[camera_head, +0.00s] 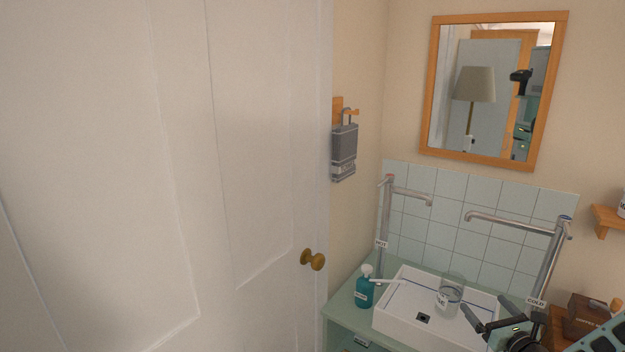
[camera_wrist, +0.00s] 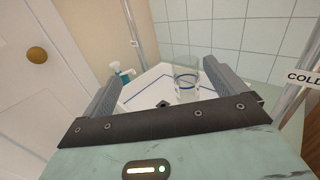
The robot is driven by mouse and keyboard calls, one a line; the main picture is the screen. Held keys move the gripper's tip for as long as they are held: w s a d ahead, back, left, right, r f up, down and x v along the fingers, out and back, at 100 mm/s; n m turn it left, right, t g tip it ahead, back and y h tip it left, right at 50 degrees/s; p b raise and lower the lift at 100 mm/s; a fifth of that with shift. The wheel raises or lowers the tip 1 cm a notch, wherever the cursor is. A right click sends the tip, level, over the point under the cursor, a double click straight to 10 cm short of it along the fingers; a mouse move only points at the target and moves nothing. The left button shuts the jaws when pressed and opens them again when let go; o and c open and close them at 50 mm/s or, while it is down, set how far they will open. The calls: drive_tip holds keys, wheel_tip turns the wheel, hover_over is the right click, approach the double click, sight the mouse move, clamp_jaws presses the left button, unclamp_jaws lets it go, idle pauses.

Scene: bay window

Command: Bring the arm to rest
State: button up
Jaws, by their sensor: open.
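My gripper (camera_head: 489,318) is at the lower right of the head view, over the front right part of the white basin (camera_head: 392,322). Its two fingers stand apart with nothing between them in grip. The rest of my arm is mostly cut off at the lower right edge.
A teal soap bottle (camera_head: 364,290) stands left of the basin. Tall taps labelled HOT (camera_head: 385,235) and COLD (camera_head: 547,262) rise behind it. A brown box (camera_head: 585,314) is at right. A white door (camera_head: 160,180) with a brass knob (camera_head: 313,260) fills the left.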

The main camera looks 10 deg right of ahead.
drive_tip(key=w+a+r+n+g+y+b, duration=0.1)
drive_tip(key=w+a+r+n+y, duration=0.15)
drive_tip(key=a+n+y, duration=0.35)
drive_tip(key=w+a+r+n+g+y+b, duration=0.1)
drive_tip(key=w+a+r+n+y, duration=0.2)
drive_tip(key=a, duration=0.5)
drive_tip(key=s+a+r+n+g+y, duration=0.2)
drive_tip(key=a+n+g+y, duration=0.1)
drive_tip(key=a, duration=0.3)
drive_tip(key=s+a+r+n+g+y+b, duration=0.1)
drive_tip(key=a+r+n+g+y, duration=0.15)
drive_tip(key=a, duration=0.25)
drive_tip(key=s+a+r+n+g+y, duration=0.1)
drive_tip(key=s+a+n+g+y, duration=0.1)
drive_tip(key=a+n+g, duration=0.3)
drive_tip(key=s+a+r+n+g+h+b, duration=0.2)
drive_tip(key=s+a+n+g, duration=0.65)
drive_tip(key=s+a, duration=0.3)
drive_tip(key=s+a+n+t+h+b, duration=0.2)
drive_tip(key=s+a+n+h+b, duration=0.1)
drive_tip(key=s+n+h, duration=0.9)
drive_tip(key=s+n+b, duration=0.1)
drive_tip(key=s+n, duration=0.1)
drive_tip(key=n, duration=0.2)
drive_tip(key=shift+r+n+t+b, duration=0.3)
drive_tip(key=shift+r+t, duration=0.1)
